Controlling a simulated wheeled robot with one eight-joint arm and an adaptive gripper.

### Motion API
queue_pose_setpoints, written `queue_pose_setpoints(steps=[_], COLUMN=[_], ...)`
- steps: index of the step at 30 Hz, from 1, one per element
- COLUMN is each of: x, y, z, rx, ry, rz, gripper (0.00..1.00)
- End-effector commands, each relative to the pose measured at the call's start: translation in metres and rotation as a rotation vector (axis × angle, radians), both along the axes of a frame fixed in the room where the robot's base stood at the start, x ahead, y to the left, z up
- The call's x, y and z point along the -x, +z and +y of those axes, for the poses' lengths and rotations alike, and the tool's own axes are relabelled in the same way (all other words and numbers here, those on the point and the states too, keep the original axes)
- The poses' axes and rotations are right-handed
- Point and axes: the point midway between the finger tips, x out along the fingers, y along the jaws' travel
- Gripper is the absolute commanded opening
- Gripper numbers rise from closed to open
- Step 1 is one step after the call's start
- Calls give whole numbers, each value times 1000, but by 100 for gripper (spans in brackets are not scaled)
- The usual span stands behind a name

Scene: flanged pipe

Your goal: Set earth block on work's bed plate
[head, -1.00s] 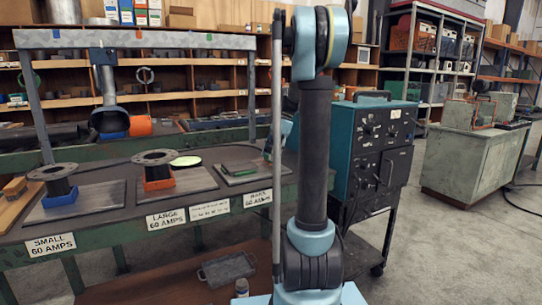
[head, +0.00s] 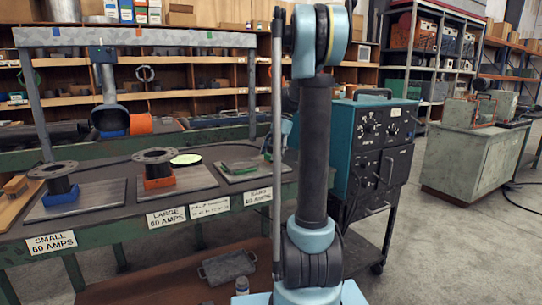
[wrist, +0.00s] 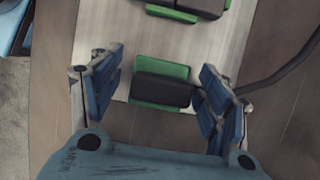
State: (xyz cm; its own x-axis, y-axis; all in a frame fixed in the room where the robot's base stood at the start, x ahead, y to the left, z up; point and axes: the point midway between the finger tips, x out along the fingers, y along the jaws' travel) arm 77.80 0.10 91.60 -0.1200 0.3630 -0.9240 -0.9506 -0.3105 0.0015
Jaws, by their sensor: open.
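In the wrist view a black block with green pieces along two sides (wrist: 163,85) lies on a pale metal plate (wrist: 125,42). My gripper (wrist: 160,92) is open, with one blue finger on each side of this block and a gap on both sides. A second black-and-green block (wrist: 190,8) is cut off at the top of that view. In the head view, green pieces (head: 240,167) show on the right bench plate (head: 228,178); my arm hides the gripper. I cannot tell which block is the earth block.
Two flanged pipe pieces stand on the other plates, one on a blue base (head: 62,197), one on an orange base (head: 158,183). A dark cable (wrist: 275,77) lies right of the plate. A blue welding machine (head: 370,145) stands right of the bench.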

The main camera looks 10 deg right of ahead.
Motion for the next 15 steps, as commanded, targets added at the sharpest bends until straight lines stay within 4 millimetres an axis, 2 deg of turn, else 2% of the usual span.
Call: queue_pose_setpoints(steps=[7,15], x=[-2,-8], y=[13,59], z=[-5,-23], rx=[0,0], ry=[-1,-1], rz=[0,0], gripper=[70,70])
